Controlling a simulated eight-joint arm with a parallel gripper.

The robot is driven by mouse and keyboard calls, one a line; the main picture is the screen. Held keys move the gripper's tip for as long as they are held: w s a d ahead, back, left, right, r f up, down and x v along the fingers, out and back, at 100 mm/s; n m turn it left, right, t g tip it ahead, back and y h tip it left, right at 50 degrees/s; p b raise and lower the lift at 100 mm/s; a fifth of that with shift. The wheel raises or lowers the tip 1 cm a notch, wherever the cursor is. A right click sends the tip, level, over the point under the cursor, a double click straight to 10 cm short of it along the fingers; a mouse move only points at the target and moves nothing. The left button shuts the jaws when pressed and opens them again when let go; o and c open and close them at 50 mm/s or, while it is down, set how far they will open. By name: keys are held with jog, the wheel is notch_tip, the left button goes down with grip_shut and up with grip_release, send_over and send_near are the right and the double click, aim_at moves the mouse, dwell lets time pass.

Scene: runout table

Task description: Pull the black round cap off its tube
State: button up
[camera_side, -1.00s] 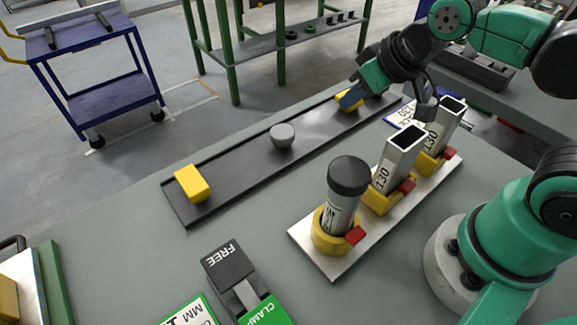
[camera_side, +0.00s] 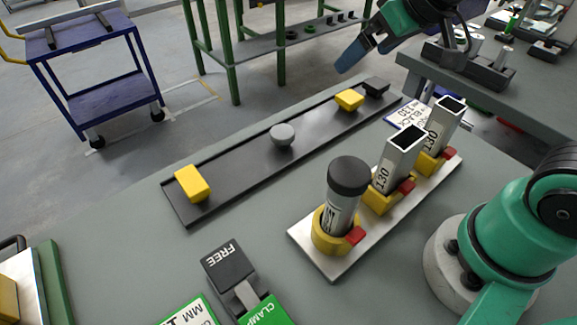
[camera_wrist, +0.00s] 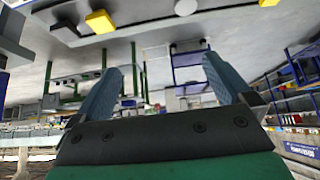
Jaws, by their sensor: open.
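The black round cap (camera_side: 348,175) sits on top of its grey tube (camera_side: 341,212). The tube stands upright, slightly tilted in the picture, in a yellow collar (camera_side: 328,240) with a red tab, at the near end of a metal base plate (camera_side: 322,266). My gripper (camera_side: 354,58) is high up beyond the far end of the dark tray, well away from the cap. In the wrist view my gripper (camera_wrist: 158,82) has its two blue fingers spread apart with nothing between them. The cap and tube are not seen in the wrist view.
Two open square tubes (camera_side: 402,150) (camera_side: 444,122) stand on the same plate behind the cap. A dark tray (camera_side: 235,171) holds yellow blocks (camera_side: 192,183) (camera_side: 349,99), a grey dome (camera_side: 282,134) and a black block (camera_side: 376,87). A FREE/CLAMP block (camera_side: 229,264) lies in front.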

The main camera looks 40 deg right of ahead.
notch_tip(320, 180, up, 3)
jog(key=a, duration=0.1)
jog(key=n+g, duration=0.7)
send_over(350, 170)
notch_tip(350, 170, down, 4)
jog(key=shift+r, duration=0.15)
jog(key=shift+f, duration=3.35)
grip_shut()
jog(key=shift+r, duration=2.55)
